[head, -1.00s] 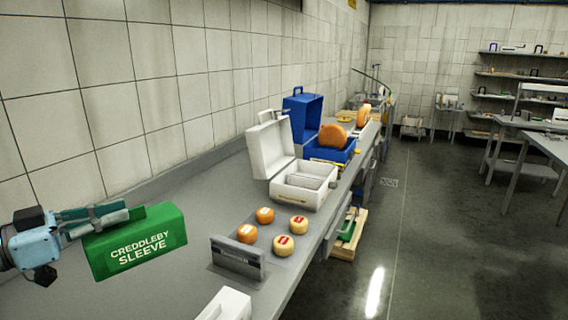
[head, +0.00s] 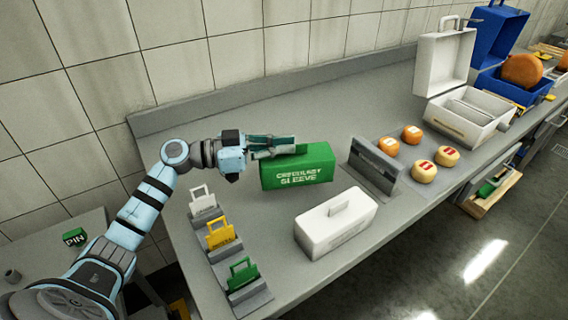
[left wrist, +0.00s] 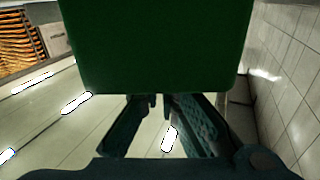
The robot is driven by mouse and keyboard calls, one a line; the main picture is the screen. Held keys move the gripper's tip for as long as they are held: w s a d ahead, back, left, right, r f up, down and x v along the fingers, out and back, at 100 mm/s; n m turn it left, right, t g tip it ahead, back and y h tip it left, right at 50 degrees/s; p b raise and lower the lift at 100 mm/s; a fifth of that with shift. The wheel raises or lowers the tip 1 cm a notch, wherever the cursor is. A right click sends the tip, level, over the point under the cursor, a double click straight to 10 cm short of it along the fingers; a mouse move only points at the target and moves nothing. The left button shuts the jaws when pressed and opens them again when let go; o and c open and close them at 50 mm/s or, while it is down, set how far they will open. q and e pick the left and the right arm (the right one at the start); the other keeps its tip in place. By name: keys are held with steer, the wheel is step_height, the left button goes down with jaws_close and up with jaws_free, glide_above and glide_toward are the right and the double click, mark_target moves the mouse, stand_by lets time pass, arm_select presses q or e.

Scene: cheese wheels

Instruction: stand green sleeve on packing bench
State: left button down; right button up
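The green sleeve (head: 297,168), a box with white lettering, is in the middle of the head view, at or just above the packing bench (head: 275,250). My left gripper (head: 285,147) reaches in from the left at its top, with the fingers close together on its upper part. In the left wrist view the sleeve (left wrist: 155,45) fills the top middle, just beyond the fingertips (left wrist: 160,100). The exact grip point is hidden, and I cannot tell whether its base touches the bench. My right gripper is not in view.
A white sleeve (head: 336,222) stands in front. A grey slotted stand (head: 374,167) and several small cheeses (head: 424,172) are to the right, with an open white case (head: 469,122) beyond. White, yellow and green tags (head: 242,273) stand at the left end. The tiled wall is behind.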

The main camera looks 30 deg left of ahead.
arm_select(q)
step_height(320, 180, down, 4)
steer(key=shift+f, duration=0.2)
steer(key=shift+b, duration=0.3)
steer(key=c, duration=2.3)
jaws_free()
steer(key=shift+f, duration=0.15)
steer(key=o, duration=0.5)
